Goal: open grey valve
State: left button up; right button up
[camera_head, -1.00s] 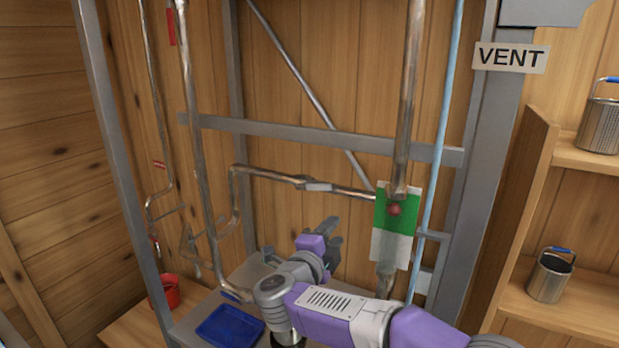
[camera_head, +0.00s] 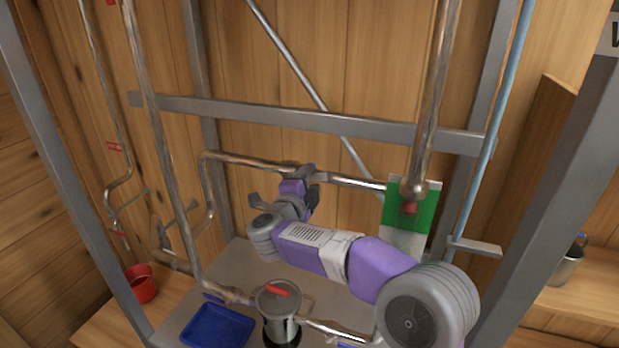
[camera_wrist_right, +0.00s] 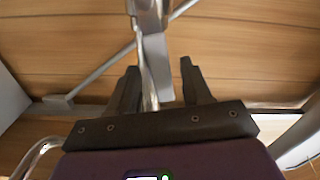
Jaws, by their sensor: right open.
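The grey valve, with a flat grey handle (camera_wrist_right: 156,62), sits on a horizontal metal pipe (camera_head: 243,162). In the head view my right gripper (camera_head: 306,180) covers most of it. In the right wrist view the open fingers (camera_wrist_right: 158,76) point at the pipe, which runs up between them, with the handle just beyond or level with the fingertips. Whether a finger touches the handle I cannot tell. My left gripper is not in view.
A green and white plate with a red knob (camera_head: 409,208) hangs on the vertical pipe at right. Grey frame posts and a crossbar (camera_head: 350,124) surround the pipes.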

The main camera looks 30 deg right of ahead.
jog(key=shift+s+r, duration=0.1)
jog(key=shift+s, duration=0.1)
jog(key=shift+w, duration=0.2)
jog(key=c, duration=0.4)
grip_shut()
jog(key=f+m+b, duration=0.1)
jog(key=m+b, duration=0.1)
jog(key=b, duration=0.2)
jog(key=shift+d+f, duration=0.1)
jog(key=shift+f, duration=0.15)
jog(key=shift+o, duration=2)
grip_release()
jog(key=shift+s+r, duration=0.1)
jog(key=shift+s, duration=0.05)
